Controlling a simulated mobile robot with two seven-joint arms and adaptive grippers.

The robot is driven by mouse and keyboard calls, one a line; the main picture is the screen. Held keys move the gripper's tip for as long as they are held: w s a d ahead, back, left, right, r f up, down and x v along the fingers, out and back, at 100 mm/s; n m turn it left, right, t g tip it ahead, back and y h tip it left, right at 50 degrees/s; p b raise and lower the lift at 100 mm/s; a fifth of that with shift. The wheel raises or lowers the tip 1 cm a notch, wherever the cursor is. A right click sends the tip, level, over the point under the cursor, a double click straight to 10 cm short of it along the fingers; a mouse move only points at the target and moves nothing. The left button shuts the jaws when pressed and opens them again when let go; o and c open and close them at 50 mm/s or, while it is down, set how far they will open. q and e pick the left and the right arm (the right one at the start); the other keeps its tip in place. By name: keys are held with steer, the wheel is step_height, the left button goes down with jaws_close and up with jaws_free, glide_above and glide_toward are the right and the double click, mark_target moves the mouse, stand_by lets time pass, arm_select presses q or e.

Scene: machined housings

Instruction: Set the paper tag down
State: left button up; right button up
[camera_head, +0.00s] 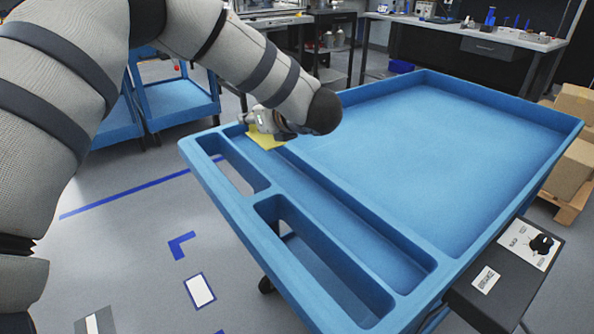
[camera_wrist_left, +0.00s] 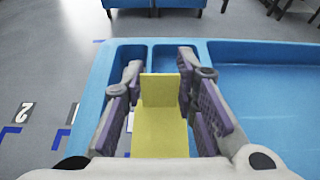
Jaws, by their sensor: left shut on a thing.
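The paper tag is yellow. In the head view the tag (camera_head: 265,139) shows just below my left gripper (camera_head: 266,124), over the far left end of the blue cart top (camera_head: 440,130). In the left wrist view the tag (camera_wrist_left: 160,130) lies between the two fingers of my left gripper (camera_wrist_left: 160,92), which is shut on it. Its far part looks bent up from the nearer flat part. I cannot tell whether the tag touches the cart. The arm hides part of the gripper in the head view. My right gripper is not in view.
The cart top has a wide empty tray, a long narrow trough (camera_head: 350,215) and two slots (camera_head: 320,265) along the left side. A dark box with a knob (camera_head: 541,243) is at its near right edge. Cardboard boxes (camera_head: 570,170) stand at right. A workbench is behind.

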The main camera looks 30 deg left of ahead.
arm_select(q)
glide_above(288, 182)
steer(key=f, duration=0.7)
steer(key=shift+a+b, duration=0.35)
steer(key=shift+b, duration=0.05)
steer(key=f, duration=0.4)
steer(key=shift+d, duration=0.4)
steer(key=shift+r, duration=0.2)
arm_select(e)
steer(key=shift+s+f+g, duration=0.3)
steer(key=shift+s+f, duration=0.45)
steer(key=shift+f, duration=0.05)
arm_select(q)
steer(key=shift+f, duration=0.1)
steer(key=o, duration=0.6)
steer(key=shift+o, duration=0.2)
